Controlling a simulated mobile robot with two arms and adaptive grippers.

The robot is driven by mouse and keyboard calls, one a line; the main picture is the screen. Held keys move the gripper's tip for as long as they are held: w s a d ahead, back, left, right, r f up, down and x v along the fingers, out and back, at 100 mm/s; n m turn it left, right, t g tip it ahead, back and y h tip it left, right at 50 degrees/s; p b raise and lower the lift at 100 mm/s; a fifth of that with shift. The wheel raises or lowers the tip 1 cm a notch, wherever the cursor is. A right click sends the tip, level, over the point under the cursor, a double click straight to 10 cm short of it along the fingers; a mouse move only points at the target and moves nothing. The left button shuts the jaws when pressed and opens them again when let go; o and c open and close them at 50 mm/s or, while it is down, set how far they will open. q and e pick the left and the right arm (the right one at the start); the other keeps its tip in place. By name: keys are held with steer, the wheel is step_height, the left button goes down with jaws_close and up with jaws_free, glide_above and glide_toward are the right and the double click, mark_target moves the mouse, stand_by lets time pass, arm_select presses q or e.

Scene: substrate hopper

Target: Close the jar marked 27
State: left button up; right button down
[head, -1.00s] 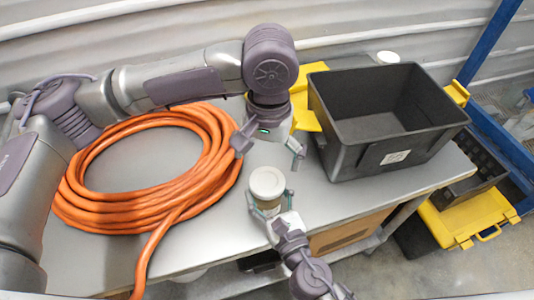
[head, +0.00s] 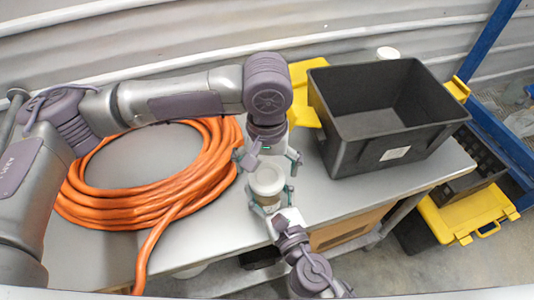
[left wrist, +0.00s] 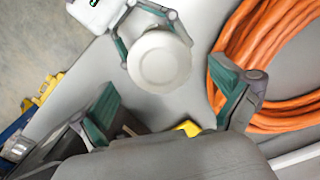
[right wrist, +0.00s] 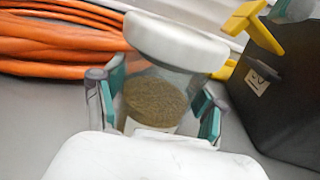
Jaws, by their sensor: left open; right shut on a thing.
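A clear jar (right wrist: 150,98) with brown grainy contents stands in my right gripper (right wrist: 158,100), which is shut around its body. A wide white lid (head: 267,181) sits on its top; I cannot tell whether it is screwed tight. In the left wrist view the lid (left wrist: 160,62) shows from above, ahead of my left gripper (left wrist: 168,105). My left gripper is open and empty, with its fingers spread just behind the lid in the head view and apart from it. No number 27 is readable on the jar.
A coiled orange hose (head: 150,205) covers the bench's left part. A black bin (head: 385,150) with a white label stands to the right. Another white-topped container (head: 388,53) is behind it. Bare bench (head: 330,200) shows right of the jar.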

mark_target(267, 177)
arm_select(q)
steer(key=shift+f, duration=1.55)
steer(key=c, duration=1.2)
steer(key=m, duration=2.1)
steer(key=o, duration=1.2)
